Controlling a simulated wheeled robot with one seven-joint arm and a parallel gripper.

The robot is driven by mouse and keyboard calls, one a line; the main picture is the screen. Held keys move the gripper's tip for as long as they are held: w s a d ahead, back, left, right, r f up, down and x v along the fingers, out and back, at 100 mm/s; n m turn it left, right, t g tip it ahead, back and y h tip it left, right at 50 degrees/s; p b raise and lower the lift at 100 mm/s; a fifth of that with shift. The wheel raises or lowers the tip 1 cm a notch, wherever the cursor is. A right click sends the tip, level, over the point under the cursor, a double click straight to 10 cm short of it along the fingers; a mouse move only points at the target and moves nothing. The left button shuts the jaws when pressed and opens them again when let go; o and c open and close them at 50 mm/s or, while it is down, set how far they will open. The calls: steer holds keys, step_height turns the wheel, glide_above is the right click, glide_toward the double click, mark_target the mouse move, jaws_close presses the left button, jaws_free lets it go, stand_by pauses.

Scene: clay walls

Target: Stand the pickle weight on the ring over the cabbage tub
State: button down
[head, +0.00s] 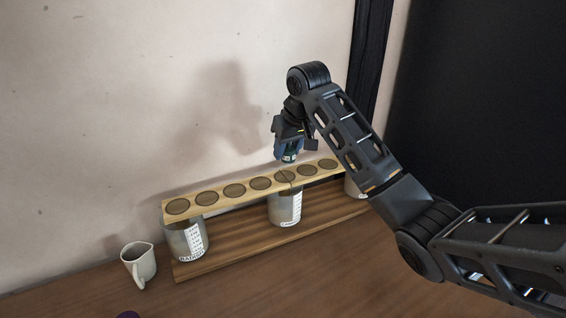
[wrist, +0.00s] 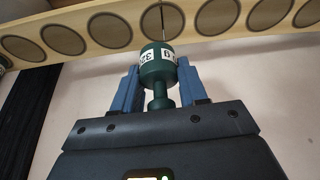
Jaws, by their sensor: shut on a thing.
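My gripper (head: 288,148) is shut on the pickle weight (wrist: 158,64), a dark green knobbed piece with a white label. The blue fingers flank it in the wrist view; in the head view the weight (head: 289,156) shows only as a small dark end below the fingers. It hangs just above the pale board near the ring (head: 284,176) over the middle tub (head: 284,208). A gap between weight and board seems to show. The middle tub's label is too small to read surely, so I cannot confirm it is the cabbage tub.
The long pale board (head: 221,203) carries a row of several dark rings and rests over tubs on a brown slatted stand (head: 235,250). The left tub (head: 184,241) seems labelled radish. A white mug (head: 139,263) stands at the left. The wall is close behind.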

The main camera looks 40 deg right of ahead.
mark_target(284, 161)
steer(key=shift+w+a+f, duration=0.3)
steer(key=shift+a, duration=0.15)
steer(key=shift+f, duration=2)
steer(key=c, duration=0.6)
jaws_free()
steer(key=shift+f, duration=0.1)
steer(key=v, duration=1.2)
